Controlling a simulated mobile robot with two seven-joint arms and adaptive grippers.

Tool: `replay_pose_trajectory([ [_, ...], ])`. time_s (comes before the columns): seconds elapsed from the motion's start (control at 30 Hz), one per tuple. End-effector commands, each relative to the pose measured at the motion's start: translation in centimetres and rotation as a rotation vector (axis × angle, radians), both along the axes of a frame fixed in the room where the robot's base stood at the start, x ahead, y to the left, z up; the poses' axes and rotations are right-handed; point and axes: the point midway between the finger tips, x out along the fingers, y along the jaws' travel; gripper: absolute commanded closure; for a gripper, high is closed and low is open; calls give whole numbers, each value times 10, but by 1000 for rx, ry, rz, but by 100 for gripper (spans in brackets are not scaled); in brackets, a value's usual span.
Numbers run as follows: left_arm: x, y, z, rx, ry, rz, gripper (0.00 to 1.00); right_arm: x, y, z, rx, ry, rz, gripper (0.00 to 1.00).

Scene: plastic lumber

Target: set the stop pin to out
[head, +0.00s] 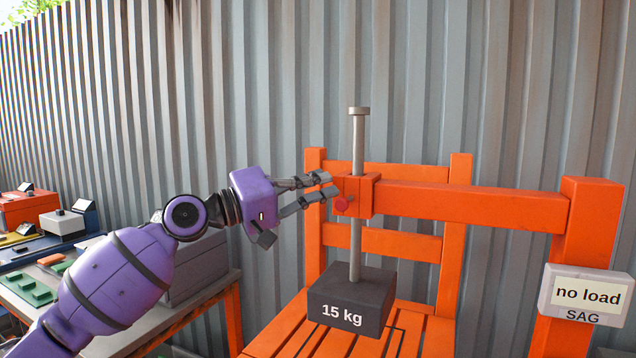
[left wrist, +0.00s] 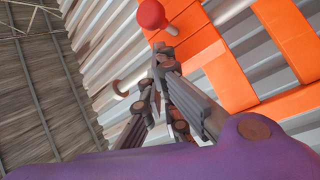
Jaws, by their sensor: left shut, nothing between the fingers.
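The stop pin has a red knob (head: 340,203) on the near left side of an orange collar (head: 365,196) around a steel rod (head: 358,140). In the left wrist view the red knob (left wrist: 151,14) shows a short bare metal shank beside the orange part. My left gripper (head: 328,186) is shut and empty, its fingertips close to the collar's left side, just above the knob. It also shows in the left wrist view (left wrist: 161,56), with the knob beyond its tips. I cannot tell whether it touches the collar. My right gripper is not in view.
A dark block (head: 350,303) marked 15 kg is on the rod's lower end, over an orange slatted chair (head: 415,342). An orange beam (head: 470,203) runs right to a post with a "no load" SAG sign (head: 585,295). A cluttered table (head: 125,342) stands left; corrugated wall behind.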

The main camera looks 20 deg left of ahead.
Motion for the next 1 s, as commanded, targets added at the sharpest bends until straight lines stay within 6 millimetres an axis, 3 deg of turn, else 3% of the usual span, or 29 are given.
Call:
replay_pose_trajectory([
  [0.57, -10, -6, -6, 0, 0, -1, 100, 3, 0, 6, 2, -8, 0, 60],
  [0.77, -24, -9, -5, -2, -3, -3, 100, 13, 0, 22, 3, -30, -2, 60],
  [1.0, -26, -12, -13, 3, 7, -8, 100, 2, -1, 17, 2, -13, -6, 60],
])
